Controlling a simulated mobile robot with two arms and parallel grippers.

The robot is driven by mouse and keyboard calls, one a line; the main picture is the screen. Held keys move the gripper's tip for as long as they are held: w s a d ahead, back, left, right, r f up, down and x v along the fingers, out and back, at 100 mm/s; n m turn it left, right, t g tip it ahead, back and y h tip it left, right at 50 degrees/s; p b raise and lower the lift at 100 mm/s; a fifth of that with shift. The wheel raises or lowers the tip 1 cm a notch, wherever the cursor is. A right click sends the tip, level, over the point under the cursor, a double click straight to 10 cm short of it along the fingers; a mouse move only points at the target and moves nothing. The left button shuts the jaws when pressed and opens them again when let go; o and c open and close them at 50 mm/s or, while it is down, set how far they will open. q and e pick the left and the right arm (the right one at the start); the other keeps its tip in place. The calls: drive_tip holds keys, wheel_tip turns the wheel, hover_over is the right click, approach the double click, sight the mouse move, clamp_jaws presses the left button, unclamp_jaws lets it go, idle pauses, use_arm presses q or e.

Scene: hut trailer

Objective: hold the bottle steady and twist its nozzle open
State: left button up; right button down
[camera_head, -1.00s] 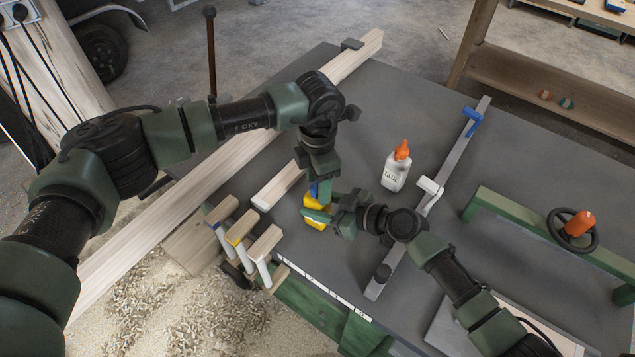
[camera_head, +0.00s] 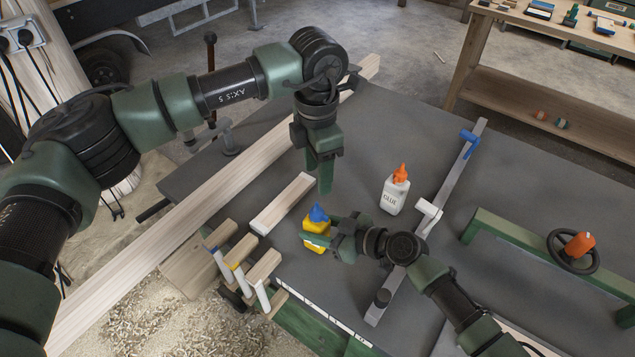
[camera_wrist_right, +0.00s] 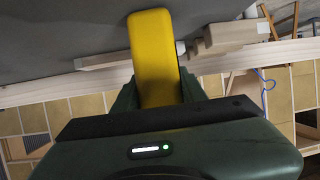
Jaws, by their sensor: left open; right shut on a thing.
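A yellow bottle (camera_head: 317,227) with a blue nozzle (camera_head: 318,212) stands upright on the grey bench top. My right gripper (camera_head: 314,241) is shut around the yellow body from the right. The right wrist view shows the yellow bottle (camera_wrist_right: 152,50) between my fingers; its nozzle is not visible there. My left gripper (camera_head: 325,184) is open and empty, pointing down above the bottle and clear of the blue nozzle.
A white glue bottle (camera_head: 394,194) with an orange nozzle stands to the right, near a metal bar clamp (camera_head: 455,178). A short wood block (camera_head: 283,203) lies left of the yellow bottle. A long plank (camera_head: 200,210) crosses the left.

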idle(0.4)
drive_tip(key=c, duration=0.7)
unclamp_jaws()
